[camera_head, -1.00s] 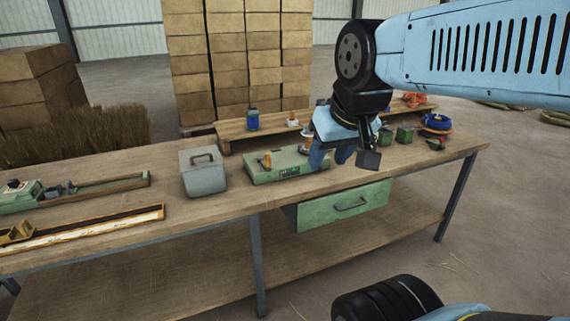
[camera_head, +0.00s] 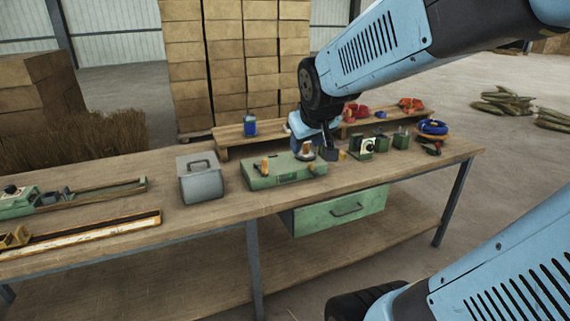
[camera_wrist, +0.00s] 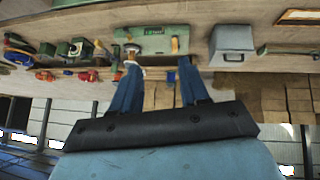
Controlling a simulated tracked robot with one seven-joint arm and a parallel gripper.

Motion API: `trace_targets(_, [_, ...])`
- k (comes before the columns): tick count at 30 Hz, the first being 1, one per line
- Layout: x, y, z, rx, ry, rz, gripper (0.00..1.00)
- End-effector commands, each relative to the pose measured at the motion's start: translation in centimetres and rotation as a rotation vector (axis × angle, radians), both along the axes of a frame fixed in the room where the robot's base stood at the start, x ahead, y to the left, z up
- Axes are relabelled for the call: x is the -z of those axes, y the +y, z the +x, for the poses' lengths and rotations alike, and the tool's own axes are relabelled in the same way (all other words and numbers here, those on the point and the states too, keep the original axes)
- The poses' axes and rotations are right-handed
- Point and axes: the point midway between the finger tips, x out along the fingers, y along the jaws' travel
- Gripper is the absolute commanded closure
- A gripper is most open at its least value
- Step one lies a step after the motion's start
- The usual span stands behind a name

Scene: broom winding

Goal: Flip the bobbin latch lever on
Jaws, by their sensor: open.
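A green box-shaped winder (camera_head: 284,172) sits on the workbench. An orange lever (camera_head: 264,166) stands up at its left end, and a bobbin with a pale top (camera_head: 304,151) stands at its right end. My gripper (camera_head: 313,146) is open and empty, above and behind the right end of the winder, close to the bobbin. In the wrist view, my blue fingers (camera_wrist: 158,64) are spread below the green winder (camera_wrist: 150,42). The bobbin (camera_wrist: 132,50) is near the left fingertip and the orange lever (camera_wrist: 175,45) near the right one. Whether a finger touches the bobbin is unclear.
A grey lidded box (camera_head: 201,180) stands left of the winder. Several small green devices (camera_head: 383,144) stand to its right. A low wooden shelf (camera_head: 232,136) with a blue container (camera_head: 250,126) lies behind. The bench front (camera_head: 225,204) is bare.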

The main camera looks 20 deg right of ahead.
Motion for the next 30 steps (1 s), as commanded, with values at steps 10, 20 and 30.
trace_targets(10, [4.3,-5.9,10.3,-0.087,-0.137,-0.155,0.55])
trace_targets(20, [10.1,-10.9,17.3,-0.197,-0.282,-0.259,0.55])
trace_targets(30, [17.3,-14.9,21.1,-0.308,-0.452,-0.310,0.55])
